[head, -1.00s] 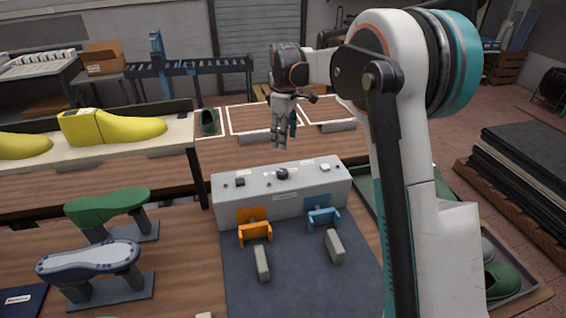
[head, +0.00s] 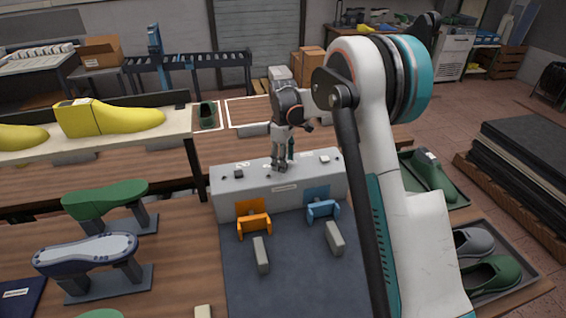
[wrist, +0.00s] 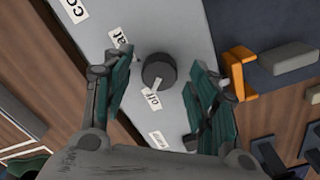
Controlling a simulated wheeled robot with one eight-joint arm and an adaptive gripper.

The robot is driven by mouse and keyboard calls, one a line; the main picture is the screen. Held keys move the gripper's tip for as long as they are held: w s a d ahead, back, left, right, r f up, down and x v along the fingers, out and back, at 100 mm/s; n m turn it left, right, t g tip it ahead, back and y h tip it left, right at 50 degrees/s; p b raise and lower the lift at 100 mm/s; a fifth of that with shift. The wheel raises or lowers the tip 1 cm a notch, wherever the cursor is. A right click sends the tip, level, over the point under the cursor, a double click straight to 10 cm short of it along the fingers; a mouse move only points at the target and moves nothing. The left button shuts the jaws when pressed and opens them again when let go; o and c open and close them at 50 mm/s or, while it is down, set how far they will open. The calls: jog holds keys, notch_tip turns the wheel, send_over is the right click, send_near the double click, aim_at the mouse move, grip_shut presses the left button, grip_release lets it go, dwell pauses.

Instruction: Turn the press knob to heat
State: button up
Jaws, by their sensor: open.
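The press (head: 240,195) is a long grey box on the bench. Its round dark press knob (wrist: 159,68) shows in the wrist view, with a pale pointer directed at the "off" label (wrist: 153,99). A partly covered label ending in "at" (wrist: 120,39) lies up and left of the knob, next to a finger. My gripper (wrist: 160,82) is open, with one finger on each side of the knob and gaps to both. In the head view my gripper (head: 281,166) is down at the press top and hides the knob.
Orange (head: 254,226) and blue (head: 322,210) brackets stand before the press on a dark mat (head: 290,270). A green last (head: 105,198) and a white-and-blue last (head: 90,248) stand on stands at left. Yellow lasts (head: 110,118) rest on a shelf behind.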

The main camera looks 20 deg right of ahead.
jog(key=shift+f, duration=0.4)
jog(key=shift+c, duration=0.3)
jog(key=c, duration=1)
